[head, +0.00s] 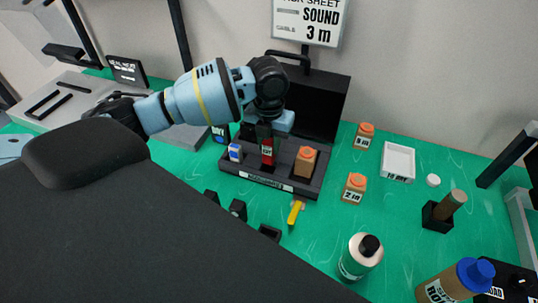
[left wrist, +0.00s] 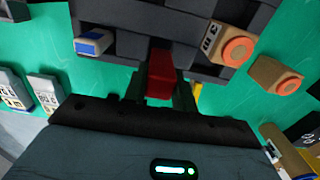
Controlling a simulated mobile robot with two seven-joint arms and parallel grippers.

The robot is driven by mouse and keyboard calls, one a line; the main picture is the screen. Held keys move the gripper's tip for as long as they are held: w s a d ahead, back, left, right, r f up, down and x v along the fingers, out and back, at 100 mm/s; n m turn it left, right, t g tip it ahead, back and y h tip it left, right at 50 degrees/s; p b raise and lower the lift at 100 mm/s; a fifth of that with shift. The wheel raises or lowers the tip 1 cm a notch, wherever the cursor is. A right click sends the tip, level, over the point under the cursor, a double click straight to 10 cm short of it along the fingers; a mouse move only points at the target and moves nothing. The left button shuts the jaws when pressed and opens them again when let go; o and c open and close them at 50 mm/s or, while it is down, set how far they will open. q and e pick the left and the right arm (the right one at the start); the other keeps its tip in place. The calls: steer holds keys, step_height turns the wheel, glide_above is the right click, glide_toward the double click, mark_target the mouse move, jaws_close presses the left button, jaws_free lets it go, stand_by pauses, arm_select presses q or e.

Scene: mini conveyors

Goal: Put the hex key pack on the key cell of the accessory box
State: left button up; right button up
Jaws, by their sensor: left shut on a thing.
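The accessory box (head: 256,180) is a dark grey open box with a raised black lid (head: 322,108) behind it. The red hex key pack (head: 267,155) stands upright at its middle cell, between a blue and white item (head: 235,152) and an orange-brown item (head: 305,161). My left gripper (head: 265,136) comes from above and is shut on the pack. In the left wrist view the pack (left wrist: 161,75) sits between the two fingers (left wrist: 162,92), against the dark box (left wrist: 125,45). Whether its base touches the cell floor is hidden. My right gripper is not in view.
Two small orange-capped items (head: 364,136) (head: 354,188), a white tray (head: 398,162) and a green-white bottle (head: 360,257) stand right of the box. A yellow tool (head: 295,213) and small black blocks (head: 238,209) lie in front. Green table is clear between them.

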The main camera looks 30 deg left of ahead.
mark_target(269, 156)
arm_select(q)
steer(key=shift+f, duration=2.4)
steer(key=shift+f, duration=0.15)
steer(key=o, duration=1)
step_height(269, 156, up, 12)
steer(key=shift+r, duration=0.15)
